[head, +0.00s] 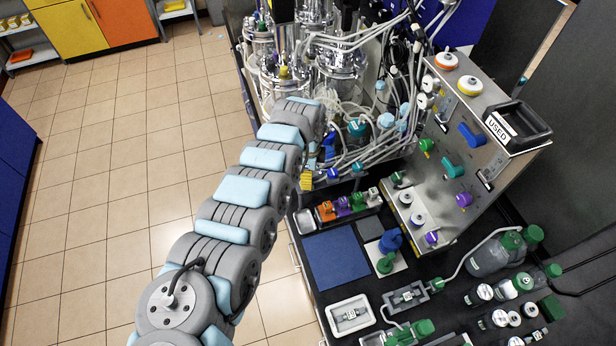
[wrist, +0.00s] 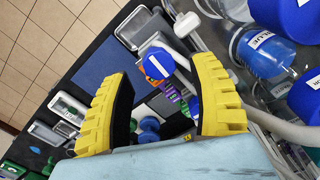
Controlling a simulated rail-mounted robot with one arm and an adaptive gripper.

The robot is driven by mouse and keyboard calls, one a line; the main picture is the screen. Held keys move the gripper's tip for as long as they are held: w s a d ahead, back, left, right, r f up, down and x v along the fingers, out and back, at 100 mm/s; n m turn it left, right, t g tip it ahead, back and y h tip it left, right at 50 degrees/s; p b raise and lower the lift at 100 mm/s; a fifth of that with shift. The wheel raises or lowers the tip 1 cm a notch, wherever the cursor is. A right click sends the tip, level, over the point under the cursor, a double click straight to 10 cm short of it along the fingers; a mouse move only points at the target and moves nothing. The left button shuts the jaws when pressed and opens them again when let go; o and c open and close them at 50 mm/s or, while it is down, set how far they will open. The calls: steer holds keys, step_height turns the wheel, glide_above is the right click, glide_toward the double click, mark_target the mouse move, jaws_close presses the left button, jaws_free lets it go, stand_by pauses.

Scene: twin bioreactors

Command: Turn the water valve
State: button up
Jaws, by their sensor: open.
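In the wrist view, a round blue knob with a white mark (wrist: 157,63), which may be the water valve, lies between the fingertips of my gripper (wrist: 160,72). I cannot read its mark. The two yellow ribbed fingers stand wide apart with nothing held, and I cannot tell whether either touches the knob. In the head view, part of my gripper's yellow finger (head: 306,181) shows at the front of the bioreactor stand, close to a small blue knob (head: 333,172). My arm hides the rest of the gripper there.
Glass bioreactors (head: 340,65) with many tubes stand behind. A rack of coloured connectors (head: 345,212) and a blue mat (head: 335,259) lie in front. The steel panel (head: 490,130) with coloured valves is at right. A blue-labelled bottle (wrist: 262,52) is close to the right finger.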

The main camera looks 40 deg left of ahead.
steer(key=shift+f, duration=1.05)
jaws_close()
